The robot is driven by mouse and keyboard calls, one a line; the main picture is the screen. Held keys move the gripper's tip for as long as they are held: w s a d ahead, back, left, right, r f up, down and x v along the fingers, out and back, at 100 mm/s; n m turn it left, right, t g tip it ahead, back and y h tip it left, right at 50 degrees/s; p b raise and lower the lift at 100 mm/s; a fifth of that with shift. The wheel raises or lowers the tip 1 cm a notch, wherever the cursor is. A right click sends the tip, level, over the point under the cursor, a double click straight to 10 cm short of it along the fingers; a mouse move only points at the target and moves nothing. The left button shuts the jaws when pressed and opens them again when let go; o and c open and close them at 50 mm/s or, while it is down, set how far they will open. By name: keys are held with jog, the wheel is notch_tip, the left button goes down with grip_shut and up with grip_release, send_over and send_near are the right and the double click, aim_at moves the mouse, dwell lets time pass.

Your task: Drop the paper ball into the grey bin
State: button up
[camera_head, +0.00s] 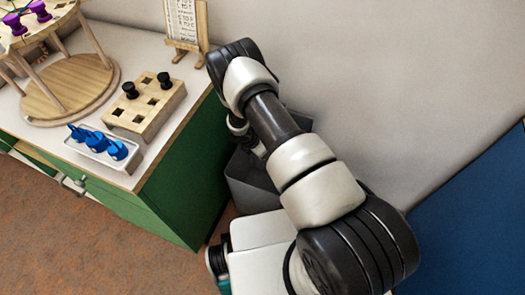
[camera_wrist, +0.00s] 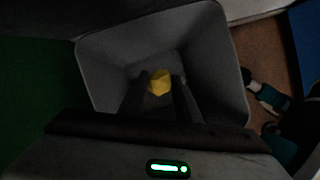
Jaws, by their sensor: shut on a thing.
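The paper ball (camera_wrist: 160,82) is yellow and crumpled, and shows in the wrist view between the two dark fingertips. My gripper (camera_wrist: 160,92) is shut on it and points down toward the grey bin. The grey bin (camera_wrist: 112,62) surrounds the ball and fingers in the wrist view, so they are over or within its mouth; how deep I cannot tell. In the head view the bin (camera_head: 248,187) stands on the floor beside the green cabinet, partly covered by my arm. My gripper and the ball are hidden there.
The green cabinet (camera_head: 185,190) stands left of the bin. On its white top are a wooden peg board (camera_head: 145,108) with black pegs, a tray with blue pegs (camera_head: 97,142), a round wooden stand (camera_head: 68,92) and a framed card (camera_head: 184,20). A blue panel (camera_head: 475,225) is at right.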

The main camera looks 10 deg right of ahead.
jog(key=shift+f, duration=0.5)
jog(key=o, duration=1.1)
jog(key=p+v, duration=0.3)
jog(key=v, duration=1.4)
jog(key=shift+s+a+r+p, duration=0.1)
jog(key=shift+r+p, duration=0.1)
jog(key=shift+p, duration=0.15)
